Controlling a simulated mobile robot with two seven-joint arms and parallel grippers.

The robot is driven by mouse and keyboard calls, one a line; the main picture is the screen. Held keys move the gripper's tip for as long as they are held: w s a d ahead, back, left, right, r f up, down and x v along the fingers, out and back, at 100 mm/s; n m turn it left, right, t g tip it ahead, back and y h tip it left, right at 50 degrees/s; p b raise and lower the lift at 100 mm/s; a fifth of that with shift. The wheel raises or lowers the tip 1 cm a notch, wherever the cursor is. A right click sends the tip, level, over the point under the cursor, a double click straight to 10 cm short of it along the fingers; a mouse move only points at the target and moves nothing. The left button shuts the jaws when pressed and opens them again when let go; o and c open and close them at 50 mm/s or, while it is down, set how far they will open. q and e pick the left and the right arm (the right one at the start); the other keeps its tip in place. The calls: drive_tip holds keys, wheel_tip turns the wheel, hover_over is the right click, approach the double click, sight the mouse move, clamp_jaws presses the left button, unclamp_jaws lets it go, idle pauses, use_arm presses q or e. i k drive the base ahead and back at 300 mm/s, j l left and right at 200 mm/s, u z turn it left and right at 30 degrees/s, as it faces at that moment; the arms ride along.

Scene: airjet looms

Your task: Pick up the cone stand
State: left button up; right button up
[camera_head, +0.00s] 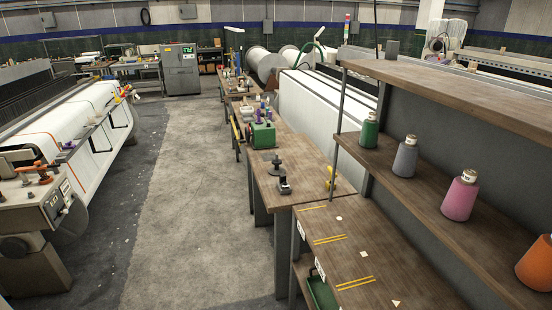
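A small dark stand (277,168) with a round plate and a short upright post sits on the wooden workbench (310,172) in the middle of the head view. It looks like the cone stand, but it is too small to be sure. A small dark device (284,187) is just in front of it, near the bench's left edge. Neither of my grippers shows in the head view.
Thread cones in green (369,130), grey (405,157), pink (460,195) and orange (536,264) stand on the right shelf. A green box (262,135) is farther along the bench. The grey aisle floor (190,190) is clear. A loom (80,120) is at left.

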sight(274, 171)
drive_tip(key=i+u, duration=0.2)
drive_tip(key=i, duration=0.35)
drive_tip(key=i+j, duration=0.1)
drive_tip(key=i, duration=1)
drive_tip(key=i+j, duration=0.1)
drive_tip(key=i, duration=1)
drive_tip(key=i+j+z, duration=0.15)
drive_tip(key=i+z, duration=0.15)
drive_tip(key=i, duration=0.25)
drive_tip(key=i+j+z, duration=0.35)
drive_tip(key=i, duration=0.15)
drive_tip(key=i+j+z, duration=0.3)
drive_tip(key=i, duration=0.2)
